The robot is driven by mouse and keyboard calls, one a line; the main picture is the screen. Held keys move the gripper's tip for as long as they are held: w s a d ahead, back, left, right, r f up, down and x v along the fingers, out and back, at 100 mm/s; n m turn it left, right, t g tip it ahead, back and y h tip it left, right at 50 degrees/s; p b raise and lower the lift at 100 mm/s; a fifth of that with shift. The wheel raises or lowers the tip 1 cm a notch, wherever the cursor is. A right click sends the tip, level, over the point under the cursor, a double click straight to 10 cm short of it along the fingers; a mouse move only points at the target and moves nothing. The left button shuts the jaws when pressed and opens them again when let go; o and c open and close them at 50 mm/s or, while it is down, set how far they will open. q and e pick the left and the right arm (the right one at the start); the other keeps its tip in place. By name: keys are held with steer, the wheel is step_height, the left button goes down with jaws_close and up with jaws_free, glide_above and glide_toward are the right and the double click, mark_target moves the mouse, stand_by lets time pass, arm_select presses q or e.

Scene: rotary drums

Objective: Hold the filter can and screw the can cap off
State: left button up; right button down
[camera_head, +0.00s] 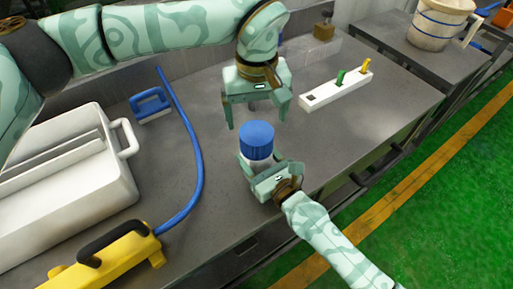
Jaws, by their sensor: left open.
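The blue ribbed can cap (257,138) sits on top of the white filter can (258,162), which stands upright on the grey workbench. My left gripper (257,118) is open, points down and is just above and behind the cap, with its fingers apart on either side and nothing between them. My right gripper (270,176) comes from the lower right and is shut on the filter can below the cap. It hides most of the can's body.
A white block with green and yellow pegs (336,90) lies to the right. A blue-handled tool (152,104), a blue hose (196,150), a white case (70,190) and a yellow tool (105,262) are on the left. A bucket (440,24) stands on another table.

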mark_target(256, 132)
arm_select(q)
step_height(256, 132, down, 8)
steer(key=shift+f, duration=0.1)
steer(key=c, duration=1)
steer(key=n, duration=3.2)
steer(key=shift+n, duration=0.4)
steer(key=n, duration=0.6)
steer(key=shift+r, duration=0.2)
steer(key=n, duration=0.3)
steer(key=shift+n, duration=0.3)
steer(key=n, duration=1.1)
steer(key=shift+n, duration=0.4)
